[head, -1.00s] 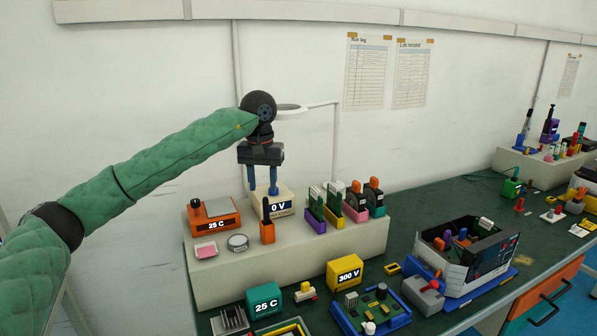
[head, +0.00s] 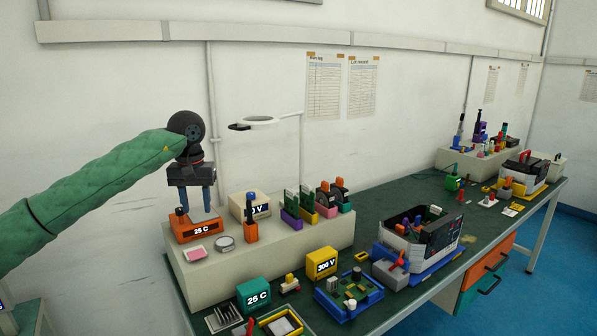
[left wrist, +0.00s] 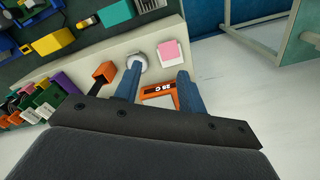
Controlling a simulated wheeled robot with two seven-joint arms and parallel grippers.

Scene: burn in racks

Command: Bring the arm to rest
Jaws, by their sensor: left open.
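My left arm, in a green quilted sleeve, comes in from the left in the head view. My left gripper (head: 197,200) points down with two blue fingers apart and nothing between them. In the head view it overlaps the orange 25 C unit (head: 198,231) on the raised beige shelf (head: 290,262). The left wrist view shows the open fingers (left wrist: 155,85) above that orange unit (left wrist: 160,98), apart from it as far as I can tell. My right gripper is not in view.
Near the left gripper are a white 0 V box (head: 243,200), an orange holder (head: 251,231), a round grey disc (head: 224,242) and a pink pad (head: 195,254). A magnifier lamp (head: 256,123) stands behind. The green bench (head: 395,200) carries a white open-topped instrument (head: 425,238).

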